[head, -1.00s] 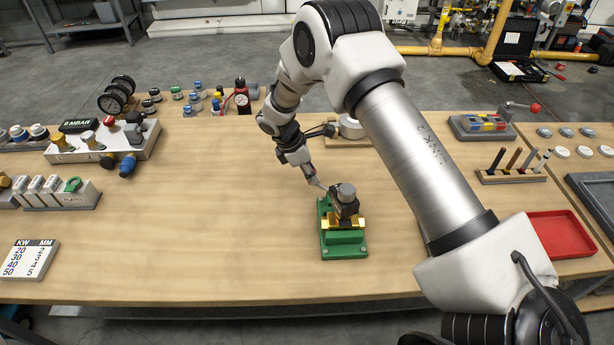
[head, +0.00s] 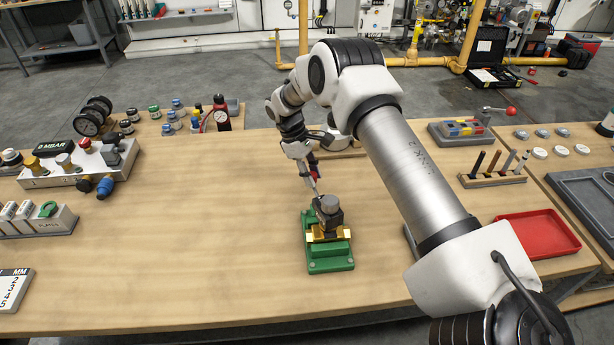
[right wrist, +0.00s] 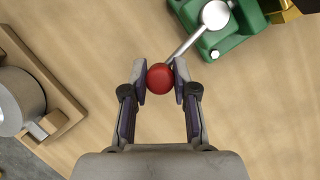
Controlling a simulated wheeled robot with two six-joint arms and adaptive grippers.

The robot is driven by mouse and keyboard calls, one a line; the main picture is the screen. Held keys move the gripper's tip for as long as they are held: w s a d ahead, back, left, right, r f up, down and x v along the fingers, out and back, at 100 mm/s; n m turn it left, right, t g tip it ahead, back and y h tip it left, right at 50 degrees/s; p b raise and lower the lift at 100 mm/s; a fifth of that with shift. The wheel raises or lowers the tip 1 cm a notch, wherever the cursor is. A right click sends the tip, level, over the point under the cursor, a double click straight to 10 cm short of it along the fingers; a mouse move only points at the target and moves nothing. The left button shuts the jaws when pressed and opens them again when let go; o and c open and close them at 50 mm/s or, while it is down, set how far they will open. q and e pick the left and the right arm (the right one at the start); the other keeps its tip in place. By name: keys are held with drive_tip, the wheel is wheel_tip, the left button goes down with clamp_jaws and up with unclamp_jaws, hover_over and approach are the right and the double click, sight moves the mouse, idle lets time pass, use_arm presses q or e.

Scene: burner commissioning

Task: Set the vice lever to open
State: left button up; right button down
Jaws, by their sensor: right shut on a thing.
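The green vice (head: 330,262) stands on the workbench in the middle of the head view, with brass jaws (head: 327,234) and a dark, grey-topped part (head: 329,207) above them. Its metal lever (right wrist: 186,47) ends in a red ball knob (right wrist: 160,78), seen in the right wrist view. The lever points away from the vice toward the bench's back. My right gripper (head: 314,177) is behind the vice; in the right wrist view its fingers (right wrist: 161,80) are shut on the red knob from both sides. My left gripper is not in view.
A red tray (head: 538,235) and a rack of pens (head: 493,178) lie to the right. A valve block (head: 78,165) and a plate rack (head: 38,219) stand at the left. A round grey part on a wooden base (right wrist: 22,105) is near my right gripper. The bench left of the vice is clear.

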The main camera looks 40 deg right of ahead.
drive_tip(key=shift+s+f, duration=0.25)
drive_tip(key=c, duration=0.9)
unclamp_jaws()
drive_tip(key=shift+d, duration=0.25)
drive_tip(key=shift+r, duration=0.1)
drive_tip(key=v, duration=1.2)
drive_tip(key=shift+w, duration=0.15)
